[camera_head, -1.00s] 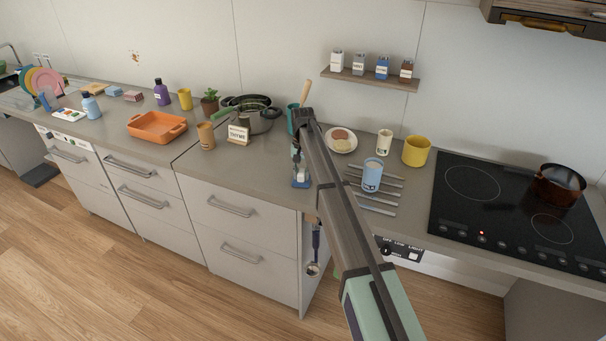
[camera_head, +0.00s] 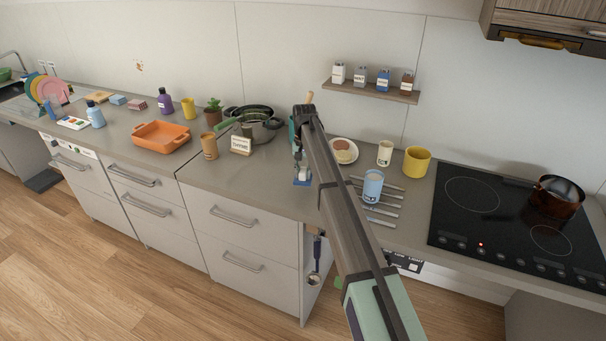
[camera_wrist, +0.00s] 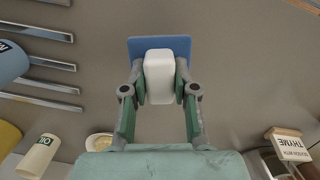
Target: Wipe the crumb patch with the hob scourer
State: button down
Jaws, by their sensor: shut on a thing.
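The hob scourer, a flat blue pad (camera_wrist: 178,44) with a white block handle (camera_wrist: 159,78), is between my gripper's (camera_wrist: 159,88) fingers in the wrist view. The fingers are shut on the white handle. In the head view the blue pad (camera_head: 302,182) shows low at the counter's front edge, just left of my arm; I cannot tell whether it touches the counter. No crumb patch can be made out on the visible worktop. Small brownish specks (camera_head: 139,66) show on the back wall at the left.
A thyme sign (camera_head: 241,145) and a pot (camera_head: 262,128) stand left. The counter front between sign and pad is clear.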

aim_at(303, 170)
jog(key=shift+r, duration=0.15)
jog(key=shift+r+p, duration=0.7)
jog(key=shift+r, duration=0.7)
jog(key=shift+f+b, duration=0.2)
jog(key=shift+b, duration=0.15)
